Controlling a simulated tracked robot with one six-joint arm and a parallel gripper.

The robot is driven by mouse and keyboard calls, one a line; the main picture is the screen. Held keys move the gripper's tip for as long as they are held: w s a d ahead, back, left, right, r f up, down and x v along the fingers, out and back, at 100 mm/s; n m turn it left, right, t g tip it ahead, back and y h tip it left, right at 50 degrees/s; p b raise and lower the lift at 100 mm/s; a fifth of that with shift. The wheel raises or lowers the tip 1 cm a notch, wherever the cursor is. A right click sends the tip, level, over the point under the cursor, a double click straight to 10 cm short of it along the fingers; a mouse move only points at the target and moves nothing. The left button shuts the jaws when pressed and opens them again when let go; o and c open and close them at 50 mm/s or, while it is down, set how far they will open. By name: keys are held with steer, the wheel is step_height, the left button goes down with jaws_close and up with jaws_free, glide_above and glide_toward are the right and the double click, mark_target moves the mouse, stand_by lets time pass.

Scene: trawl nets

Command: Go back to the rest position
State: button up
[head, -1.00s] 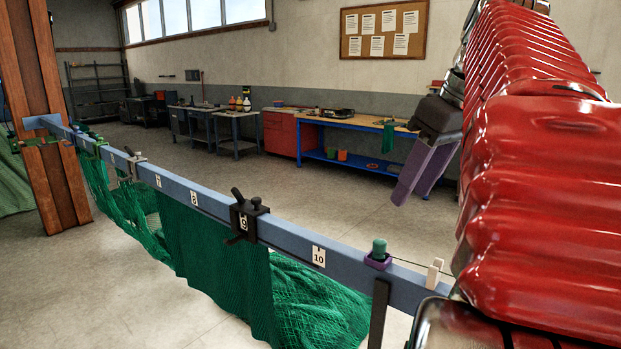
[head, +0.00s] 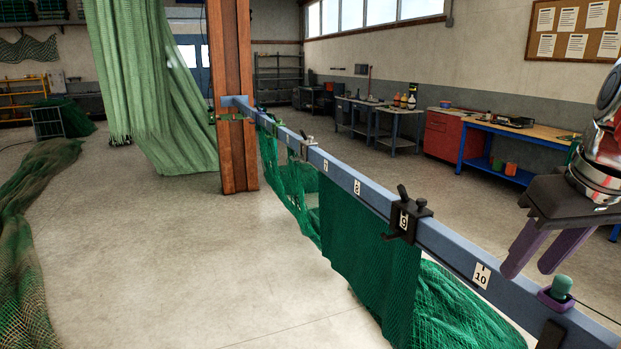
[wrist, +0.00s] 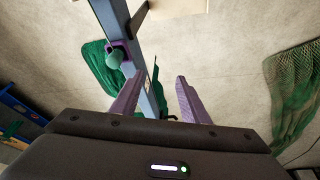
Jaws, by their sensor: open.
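My gripper (head: 543,251) is at the right of the head view, with two purple fingers pointing down and apart. It is above and beyond the blue beam (head: 450,247), close to the green-capped purple holder (head: 560,290) on it. In the wrist view my gripper (wrist: 152,95) shows its fingers spread with nothing held between them. The beam (wrist: 118,25) runs below it there, and the capped holder (wrist: 116,53) is left of the fingers.
Green netting (head: 370,255) hangs from the beam under a black clamp (head: 408,215) marked 9. A wooden post (head: 236,150) stands at the beam's far end. A workbench (head: 525,130) is along the back wall. More netting (head: 25,240) lies at left; the floor between is clear.

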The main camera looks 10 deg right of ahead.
steer(key=s+a+f, duration=0.2)
steer(key=a+f, duration=0.8)
steer(key=s+a+f+t, duration=0.1)
steer(key=s+a+f, duration=0.1)
steer(key=a+f, duration=0.8)
steer(key=shift+a+f+t, duration=0.2)
steer(key=shift+f+t, duration=0.1)
steer(key=shift+f, duration=0.15)
steer(key=shift+c, duration=0.3)
